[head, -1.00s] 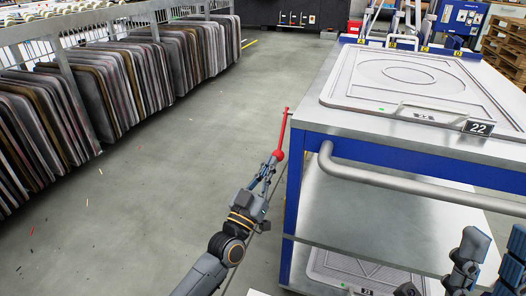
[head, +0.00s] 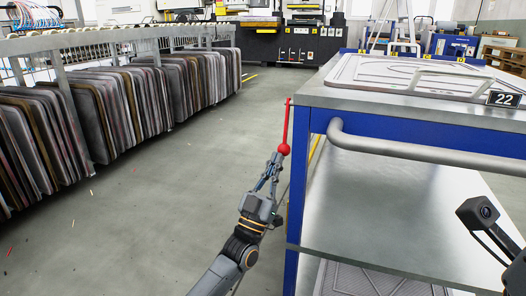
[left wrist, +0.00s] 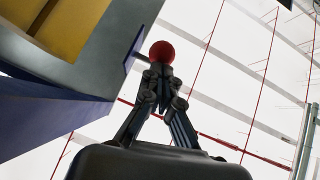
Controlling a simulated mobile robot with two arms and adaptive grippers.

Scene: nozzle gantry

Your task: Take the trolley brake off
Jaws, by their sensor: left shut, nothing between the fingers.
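The blue and grey trolley (head: 412,168) stands at the right in the head view. A red brake lever (head: 288,122) with a red ball knob (head: 284,149) shows at its near left corner, rod above the ball. My left gripper (head: 276,161) is shut and empty, its fingertips at the lower side of the ball. In the left wrist view the ball (left wrist: 161,53) sits just beyond the closed fingertips (left wrist: 160,76); whether they touch, I cannot tell. My right gripper is out of view; only part of my right arm with a camera shows at the right edge.
A patterned plate with number sign 22 (head: 505,99) lies on the trolley top. A grey push handle (head: 420,152) juts from the trolley's near end. A rack of dark panels (head: 120,108) stands at the left.

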